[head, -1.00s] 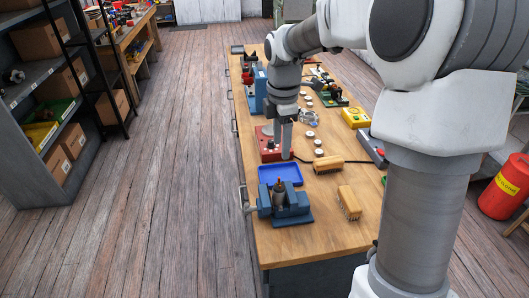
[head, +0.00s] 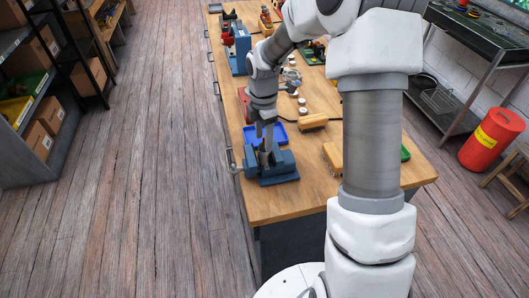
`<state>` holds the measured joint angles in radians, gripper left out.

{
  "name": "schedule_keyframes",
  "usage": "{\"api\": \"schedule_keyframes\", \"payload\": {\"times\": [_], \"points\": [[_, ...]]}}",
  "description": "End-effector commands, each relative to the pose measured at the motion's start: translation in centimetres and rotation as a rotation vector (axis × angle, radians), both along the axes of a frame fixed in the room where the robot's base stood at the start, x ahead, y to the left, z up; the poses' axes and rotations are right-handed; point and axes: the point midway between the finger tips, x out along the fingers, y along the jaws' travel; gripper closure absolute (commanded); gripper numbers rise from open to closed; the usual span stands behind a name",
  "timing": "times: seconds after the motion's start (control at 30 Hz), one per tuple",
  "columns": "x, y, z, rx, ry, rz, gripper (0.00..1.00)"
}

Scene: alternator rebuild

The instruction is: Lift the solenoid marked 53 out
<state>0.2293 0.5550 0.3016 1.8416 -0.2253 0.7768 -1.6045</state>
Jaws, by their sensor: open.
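A blue vise (head: 282,170) stands at the near left corner of the bench. A dark cylindrical part, seemingly the solenoid (head: 264,159), stands upright in its jaws. Its marking is too small to read, and my fingers hide most of it. My gripper (head: 264,147) points down over the vise, open, with its fingers at the top of the part. I cannot tell whether they touch it.
A blue tray (head: 278,134) lies just behind the vise. A red bin (head: 492,139) stands on the floor at right.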

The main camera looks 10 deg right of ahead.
Motion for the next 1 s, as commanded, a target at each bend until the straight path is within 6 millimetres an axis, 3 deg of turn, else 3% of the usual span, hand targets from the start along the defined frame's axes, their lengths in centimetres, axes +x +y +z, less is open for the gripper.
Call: {"api": "schedule_keyframes", "payload": {"times": [0.3, 0.63, 0.9, 0.97, 1.0], "points": [[-0.4, -0.2, -4.4, 0.000, 0.005, 0.000, 0.39], [-0.3, -0.2, -5.0, 0.000, 0.001, 0.000, 0.41], [-0.3, -0.3, -4.9, 0.000, 0.001, 0.000, 0.89], [-0.3, -0.3, -4.9, 0.000, 0.001, 0.000, 1.00], [-0.3, -0.3, -4.9, 0.000, 0.001, 0.000, 1.00]]}}
